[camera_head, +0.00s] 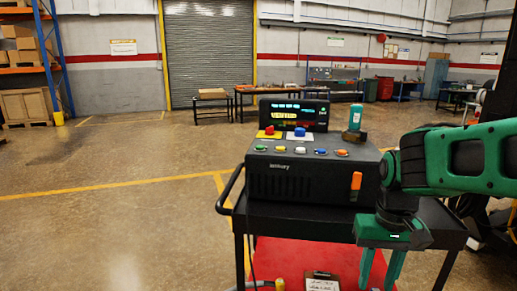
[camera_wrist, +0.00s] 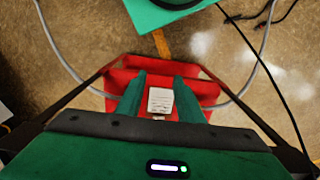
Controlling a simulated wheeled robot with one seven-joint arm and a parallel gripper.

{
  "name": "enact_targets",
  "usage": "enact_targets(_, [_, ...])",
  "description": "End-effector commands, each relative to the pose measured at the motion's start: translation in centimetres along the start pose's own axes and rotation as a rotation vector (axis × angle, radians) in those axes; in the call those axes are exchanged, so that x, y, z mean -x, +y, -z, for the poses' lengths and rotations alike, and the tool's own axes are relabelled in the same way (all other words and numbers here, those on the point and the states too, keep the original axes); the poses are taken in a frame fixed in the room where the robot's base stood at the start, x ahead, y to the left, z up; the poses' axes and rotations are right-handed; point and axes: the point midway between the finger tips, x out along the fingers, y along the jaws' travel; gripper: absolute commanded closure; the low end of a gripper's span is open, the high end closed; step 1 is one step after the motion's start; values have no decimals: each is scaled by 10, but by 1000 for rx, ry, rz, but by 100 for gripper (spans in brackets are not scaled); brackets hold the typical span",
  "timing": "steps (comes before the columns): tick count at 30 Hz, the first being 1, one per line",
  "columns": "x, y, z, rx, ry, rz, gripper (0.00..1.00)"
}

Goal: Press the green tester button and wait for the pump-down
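The black tester (camera_head: 300,178) stands on a dark cart (camera_head: 300,222). Its front panel has a row of small buttons; the green button (camera_head: 261,147) is at the left end. A display (camera_head: 294,113) with lit coloured text rises behind. A large red button (camera_head: 269,130) on yellow and a large blue button (camera_head: 299,132) sit above the row. My gripper (camera_head: 379,280) hangs fingers down in front of the cart's right part, right of and below the buttons. In the wrist view its two fingers (camera_wrist: 158,85) are apart with nothing held; the tester's buttons are not visible there.
An orange switch-like part (camera_head: 356,181) is on the tester's front right. A teal-and-white bottle (camera_head: 355,117) stands at its back right. The cart handle (camera_head: 230,188) sticks out left. A clipboard (camera_wrist: 160,100) lies on the red lower shelf (camera_wrist: 120,76). Floor left of the cart is clear.

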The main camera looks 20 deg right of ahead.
Motion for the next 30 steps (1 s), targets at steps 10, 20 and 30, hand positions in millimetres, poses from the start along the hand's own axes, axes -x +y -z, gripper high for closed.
enact_targets(10, [0, 0, 0, 0, 0, 0, 85])
enact_targets(20, [0, 0, 0, 0, 0, 0, 100])
enact_targets(30, [0, 0, 0, 0, 0, 0, 100])
